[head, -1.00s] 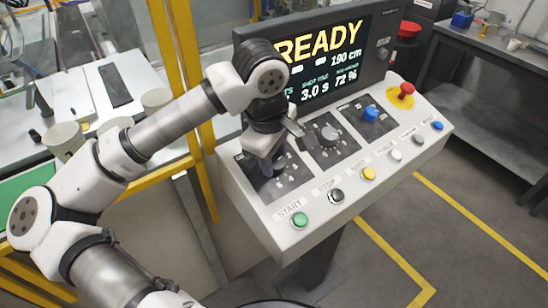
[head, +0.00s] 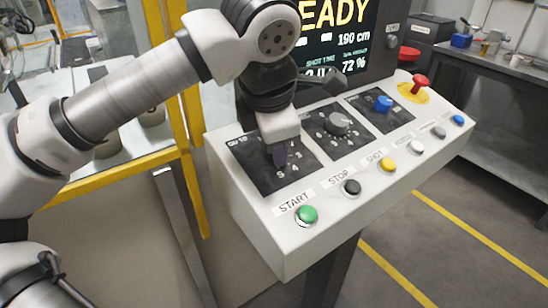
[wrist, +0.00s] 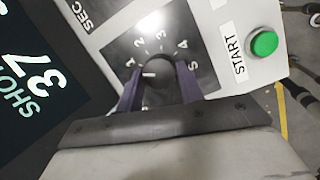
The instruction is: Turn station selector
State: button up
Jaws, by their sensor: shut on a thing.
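The station selector is a black round knob (wrist: 158,72) on a dark dial plate numbered 1 to 5, seen in the wrist view. My gripper (wrist: 159,82) has one dark purple finger on each side of the knob and is shut on it. In the head view my gripper (head: 280,158) points down onto the leftmost dark panel (head: 245,150) of the white console (head: 262,228). There the gripper hides the knob.
Right of the selector are a grey knob (head: 338,123), a blue knob (head: 383,103) and a red emergency button (head: 420,82). A green START button (head: 308,214) and several others line the front edge. A display (head: 335,35) stands behind. A yellow post (head: 187,110) is close on the left.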

jog(key=n+y+b, duration=0.1)
jog(key=n+b, duration=0.3)
jog(key=n, duration=0.1)
jog(key=shift+s+f+t, duration=0.1)
jog(key=shift+t, duration=0.3)
dwell(0.4)
jog(key=o, duration=1)
jog(key=shift+d, duration=0.1)
